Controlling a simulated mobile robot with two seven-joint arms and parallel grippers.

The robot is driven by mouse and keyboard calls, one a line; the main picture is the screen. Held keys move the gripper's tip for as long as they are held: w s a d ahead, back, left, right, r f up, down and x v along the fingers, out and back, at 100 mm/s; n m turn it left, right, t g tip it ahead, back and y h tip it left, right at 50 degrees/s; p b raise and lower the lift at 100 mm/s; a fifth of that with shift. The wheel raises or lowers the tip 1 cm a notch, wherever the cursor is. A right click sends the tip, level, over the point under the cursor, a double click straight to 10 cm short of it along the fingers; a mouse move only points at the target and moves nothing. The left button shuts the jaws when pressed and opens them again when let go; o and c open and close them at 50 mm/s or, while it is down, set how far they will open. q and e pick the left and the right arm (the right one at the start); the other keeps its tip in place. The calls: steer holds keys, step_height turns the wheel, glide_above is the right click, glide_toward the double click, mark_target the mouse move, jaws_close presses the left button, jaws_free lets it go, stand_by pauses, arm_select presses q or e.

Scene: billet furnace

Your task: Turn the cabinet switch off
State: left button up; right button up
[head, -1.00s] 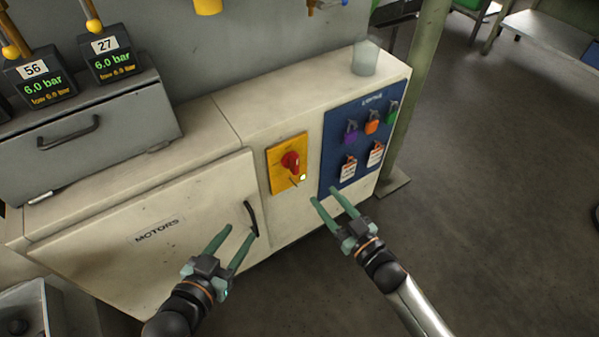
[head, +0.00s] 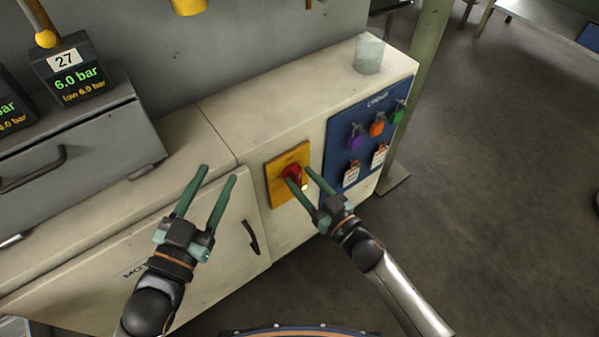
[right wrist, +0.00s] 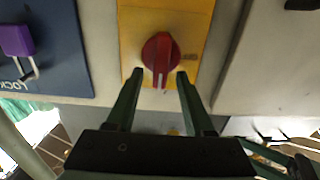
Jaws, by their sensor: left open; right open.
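The cabinet switch is a red rotary knob (head: 291,173) on a yellow plate (head: 275,185) on the cabinet front. It also shows in the right wrist view, where the red knob (right wrist: 161,54) has its handle pointing down the picture on the yellow plate (right wrist: 200,25). My right gripper (head: 299,175) is open with its fingertips close to the knob, one on either side of it. Whether the fingers touch the knob I cannot tell. My left gripper (head: 218,172) is open and empty, in front of the cabinet door to the left of the switch.
A blue board (head: 345,125) with coloured padlocks and tags is right of the switch. The cabinet door has a black handle (head: 250,237). A clear cup (head: 368,54) stands on the cabinet top. A grey box (head: 90,150) is at the left.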

steer(key=shift+w+a, duration=0.1)
jaws_close()
stand_by(0.5)
